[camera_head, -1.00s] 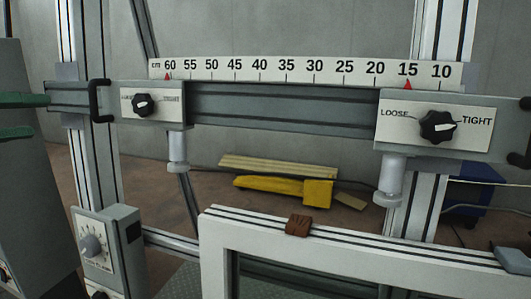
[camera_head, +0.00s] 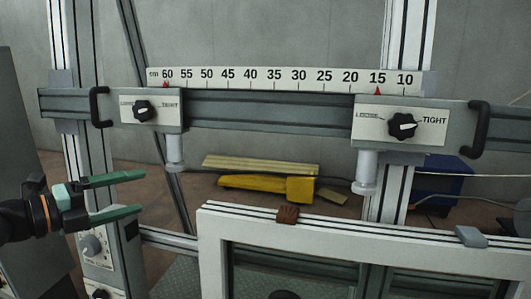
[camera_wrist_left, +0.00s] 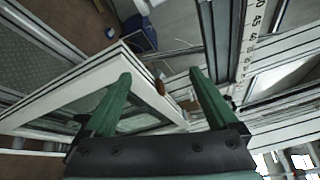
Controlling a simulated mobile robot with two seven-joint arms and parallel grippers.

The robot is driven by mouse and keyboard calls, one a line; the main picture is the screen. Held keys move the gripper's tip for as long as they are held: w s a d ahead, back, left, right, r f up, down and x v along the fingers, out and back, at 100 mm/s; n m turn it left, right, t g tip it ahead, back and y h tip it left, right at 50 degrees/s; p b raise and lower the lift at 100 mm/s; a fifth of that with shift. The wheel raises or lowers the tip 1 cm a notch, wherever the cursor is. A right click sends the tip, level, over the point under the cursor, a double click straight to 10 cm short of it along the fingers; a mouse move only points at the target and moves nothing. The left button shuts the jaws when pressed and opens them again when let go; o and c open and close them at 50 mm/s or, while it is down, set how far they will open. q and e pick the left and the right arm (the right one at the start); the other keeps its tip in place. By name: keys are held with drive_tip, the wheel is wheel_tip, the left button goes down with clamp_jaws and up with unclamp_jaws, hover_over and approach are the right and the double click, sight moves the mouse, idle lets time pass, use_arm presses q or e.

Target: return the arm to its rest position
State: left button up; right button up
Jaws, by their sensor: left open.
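My left gripper (camera_head: 138,192) is in the lower left of the head view, with two green fingers spread apart and nothing between them. It hangs below the left clamp block (camera_head: 150,110), in front of the left upright, and points right. In the left wrist view the green fingers (camera_wrist_left: 160,78) are also spread and empty, with the white frame (camera_wrist_left: 70,80) beyond them. The right clamp block (camera_head: 408,120) has a black knob (camera_head: 402,125) and is apart from the gripper. My right gripper does not show.
A horizontal rail (camera_head: 270,109) with a centimetre scale (camera_head: 285,78) runs across. A control box (camera_head: 120,245) with a dial is behind the gripper. The white frame (camera_head: 350,233) stands at the lower right, carrying a brown block (camera_head: 287,214) and a grey block (camera_head: 470,236).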

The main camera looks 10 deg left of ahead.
use_arm(q)
drive_tip(key=s+d+f+n+y+p, duration=0.1)
drive_tip(key=d+f+n, duration=0.35)
drive_tip(key=f, duration=0.45)
drive_tip(key=s+d+f+n+p, duration=0.1)
drive_tip(key=d+f+n, duration=0.2)
drive_tip(key=f+n, duration=0.35)
drive_tip(key=s+d+f+n+y+p, duration=0.1)
drive_tip(key=d+f+n, duration=0.2)
drive_tip(key=f, duration=0.7)
drive_tip(key=s+d+f+n+g+y+p, duration=0.1)
drive_tip(key=s+d+f+n+g+y, duration=0.1)
drive_tip(key=s+f+n, duration=0.4)
drive_tip(key=s+d+f+n+g+y+p, duration=0.1)
drive_tip(key=s+d+f+n, duration=0.4)
drive_tip(key=s+f, duration=0.6)
drive_tip(key=shift+s+f+n+g+y, duration=0.4)
drive_tip(key=shift+s+g+y, duration=0.3)
drive_tip(key=shift+s+g, duration=0.15)
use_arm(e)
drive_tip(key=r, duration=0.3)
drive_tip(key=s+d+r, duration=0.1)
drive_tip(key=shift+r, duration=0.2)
use_arm(q)
drive_tip(key=shift+w, duration=0.1)
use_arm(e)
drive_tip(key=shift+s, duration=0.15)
